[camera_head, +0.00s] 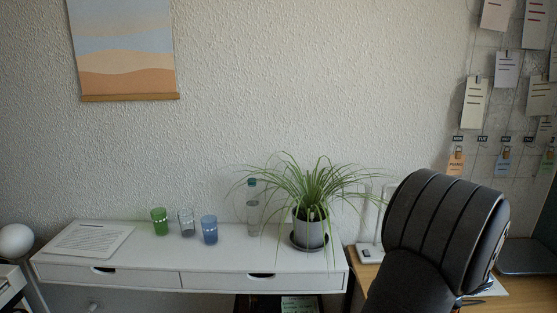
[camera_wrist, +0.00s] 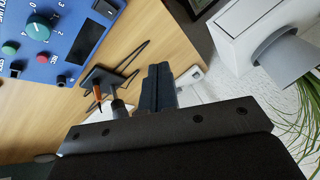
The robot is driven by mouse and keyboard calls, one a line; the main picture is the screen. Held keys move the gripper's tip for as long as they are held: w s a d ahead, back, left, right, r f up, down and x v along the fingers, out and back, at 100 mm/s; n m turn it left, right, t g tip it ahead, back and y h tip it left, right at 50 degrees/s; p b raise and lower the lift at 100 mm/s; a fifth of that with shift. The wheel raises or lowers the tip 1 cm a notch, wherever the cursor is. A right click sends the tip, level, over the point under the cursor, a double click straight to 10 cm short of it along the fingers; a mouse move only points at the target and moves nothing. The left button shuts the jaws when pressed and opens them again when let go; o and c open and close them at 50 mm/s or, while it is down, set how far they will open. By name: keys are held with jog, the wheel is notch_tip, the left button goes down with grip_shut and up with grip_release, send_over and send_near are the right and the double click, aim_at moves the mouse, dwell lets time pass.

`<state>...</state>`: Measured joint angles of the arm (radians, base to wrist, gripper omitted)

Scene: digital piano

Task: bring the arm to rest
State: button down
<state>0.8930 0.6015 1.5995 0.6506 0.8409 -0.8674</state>
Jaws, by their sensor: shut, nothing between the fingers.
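My gripper (camera_wrist: 158,72) shows in the wrist view as two dark fingers pressed together, with nothing between them. Its wide black body fills the bottom of that view. The fingers point over a wooden desk top (camera_wrist: 165,25) and appear apart from the things around them; the exact height cannot be told. I cannot make out my gripper in the head view.
In the wrist view, a blue panel with knobs (camera_wrist: 50,40) is upper left and a dark stand (camera_wrist: 103,80) is beside the fingers.

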jog(key=shift+a+r+n+g, duration=0.15)
jog(key=shift+r+n+g, duration=0.95)
jog(key=shift+r, duration=0.45)
jog(key=f+m+t, duration=0.1)
jog(key=f, duration=0.2)
jog(key=s+d+f+m+t, duration=0.1)
jog(key=f+m, duration=0.1)
jog(key=f, duration=0.2)
jog(key=s+f+m+t, duration=0.1)
jog(key=f+m, duration=0.1)
jog(key=f, duration=0.2)
jog(key=shift+s+d+f+t+h, duration=0.2)
jog(key=shift+d+f+t+h, duration=0.1)
jog(key=shift+h, duration=0.1)
jog(key=shift+s+f, duration=0.15)
jog(key=shift+f, duration=0.7)
jog(key=shift+r, duration=0.1)
